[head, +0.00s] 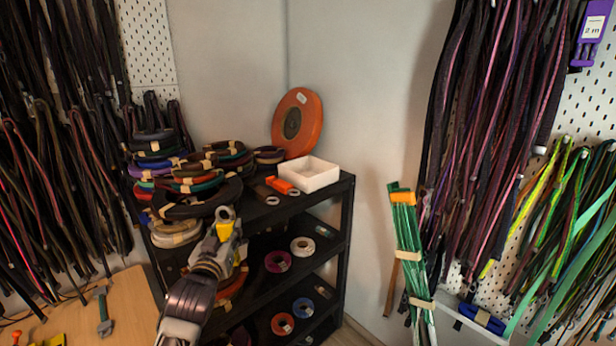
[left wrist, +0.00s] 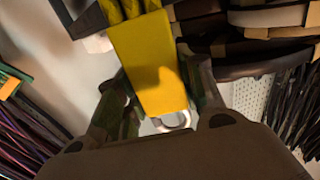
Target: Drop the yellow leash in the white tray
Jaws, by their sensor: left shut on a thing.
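The white tray (head: 322,181) is a shallow open box on the top shelf of the black rack, at its right end. I see nothing inside it from here. My left gripper (head: 226,226) is in front of the rack's top shelf, left of the tray and nearer to me. It is shut on the yellow leash (head: 225,232). In the left wrist view, the leash (left wrist: 148,62) shows as a wide flat yellow band between the two fingers (left wrist: 158,105), with yellow strands at its top. The rest of the leash is mostly hidden. My right gripper is in neither view.
The black rack (head: 347,207) holds coiled leashes (head: 190,180) on its top left. An orange disc (head: 297,123) stands behind the tray, and an orange tool (head: 282,185) lies beside it. Tape rolls (head: 302,246) sit on lower shelves. A green bundle (head: 408,250) stands at right.

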